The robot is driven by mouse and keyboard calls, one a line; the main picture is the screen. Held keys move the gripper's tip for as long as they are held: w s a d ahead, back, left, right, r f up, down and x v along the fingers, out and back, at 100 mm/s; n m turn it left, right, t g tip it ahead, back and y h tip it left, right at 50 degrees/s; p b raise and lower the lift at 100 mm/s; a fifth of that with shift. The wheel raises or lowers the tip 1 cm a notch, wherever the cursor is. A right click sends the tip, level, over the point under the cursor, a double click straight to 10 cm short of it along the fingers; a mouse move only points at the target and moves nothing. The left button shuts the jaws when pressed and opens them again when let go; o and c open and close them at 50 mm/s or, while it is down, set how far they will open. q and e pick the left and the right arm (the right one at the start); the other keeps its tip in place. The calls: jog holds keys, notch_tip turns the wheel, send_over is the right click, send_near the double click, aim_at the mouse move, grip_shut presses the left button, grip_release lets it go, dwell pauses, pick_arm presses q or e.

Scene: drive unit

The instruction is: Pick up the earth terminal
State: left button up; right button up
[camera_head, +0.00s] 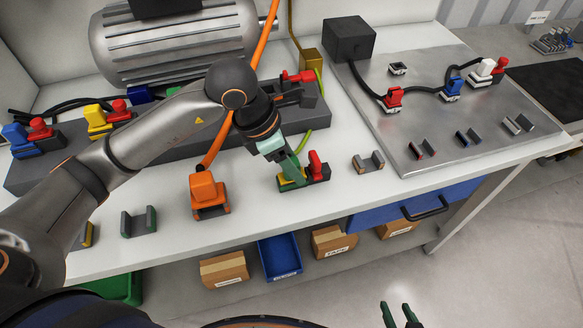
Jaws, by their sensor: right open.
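The earth terminal appears to be the small green and yellow block (290,182) with a red lever, on the white bench top near its front edge. My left gripper (292,168) reaches down from above, its green fingers at the terminal's left part, beside the red lever. The fingers overlap the block in this view, so I cannot tell whether they are closed on it. My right gripper (401,315) is at the bottom edge, well in front of the bench, open and empty.
An orange terminal (208,193) with an orange cable stands left of the earth terminal. A grey bracket (368,162) stands to its right. A grey motor (175,45) and dark base lie behind. A metal plate (440,150) with cabled terminals is at right. Bins and boxes sit below.

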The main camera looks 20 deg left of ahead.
pick_arm(q)
grip_shut()
dwell(0.6)
